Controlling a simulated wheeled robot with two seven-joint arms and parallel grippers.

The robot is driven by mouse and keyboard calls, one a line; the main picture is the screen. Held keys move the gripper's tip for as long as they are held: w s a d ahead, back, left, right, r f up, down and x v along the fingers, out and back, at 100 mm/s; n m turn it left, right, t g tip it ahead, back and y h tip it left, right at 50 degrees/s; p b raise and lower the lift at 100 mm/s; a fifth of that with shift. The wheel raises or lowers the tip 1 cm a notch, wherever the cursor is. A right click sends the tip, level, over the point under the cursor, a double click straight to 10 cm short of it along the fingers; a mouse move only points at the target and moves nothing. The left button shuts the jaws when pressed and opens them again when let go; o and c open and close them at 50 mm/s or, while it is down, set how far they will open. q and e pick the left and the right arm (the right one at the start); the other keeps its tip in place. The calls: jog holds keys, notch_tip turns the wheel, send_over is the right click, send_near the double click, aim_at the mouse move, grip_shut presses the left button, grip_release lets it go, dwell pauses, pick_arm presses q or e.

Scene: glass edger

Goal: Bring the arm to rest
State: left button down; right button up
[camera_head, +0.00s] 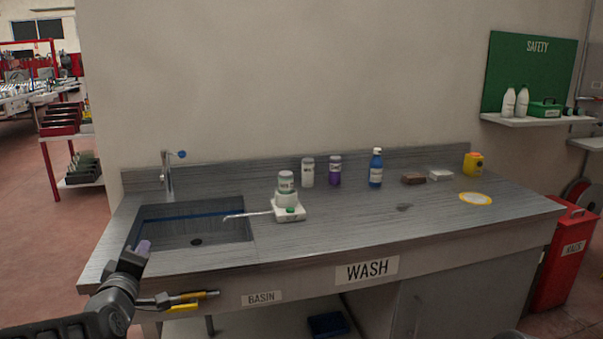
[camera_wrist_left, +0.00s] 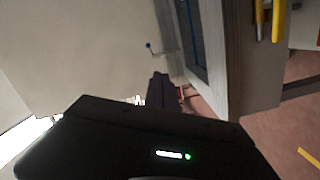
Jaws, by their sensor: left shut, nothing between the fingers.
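My left gripper (camera_head: 142,248) is at the lower left of the head view, in front of the wash bench's front left corner. Its fingers are together and nothing is held between them. In the left wrist view the dark closed fingers (camera_wrist_left: 160,92) point toward the wall and the basin side. My right gripper is not in view.
The wash bench (camera_head: 340,238) has a sunken basin (camera_head: 205,235) with a tap (camera_head: 167,172). A white stand with a jar (camera_head: 287,205), a blue bottle (camera_head: 376,170) and other containers stand on top. Yellow-handled tools (camera_head: 190,297) hang by its front. A red bin (camera_head: 563,258) stands right.

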pick_arm(q)
jog(key=s+d+f+m+g+h+p, duration=0.1)
jog(key=s+d+f+m+g+h, duration=0.2)
jog(key=f, duration=0.7)
jog(key=s+d+f+m+g, duration=0.2)
jog(key=s+d+f, duration=0.15)
jog(key=f, duration=0.65)
jog(key=s+d+f+m+g+h+p, duration=0.1)
jog(key=s+d+f+m+g+h, duration=0.3)
jog(key=f, duration=0.6)
jog(key=s+d+f+m+g+p, duration=0.1)
jog(key=s+d+f+g, duration=0.1)
jog(key=s+d+f, duration=0.3)
jog(key=s+d+f+m+g, duration=0.1)
jog(key=s+d+f+g, duration=0.2)
jog(key=s, duration=0.9)
jog(key=s+d+f+m+g+p, duration=0.1)
jog(key=s+d+f+g, duration=0.1)
jog(key=s+d+f, duration=0.6)
jog(key=shift+s+d+m+g+p, duration=0.3)
jog(key=shift+s, duration=0.45)
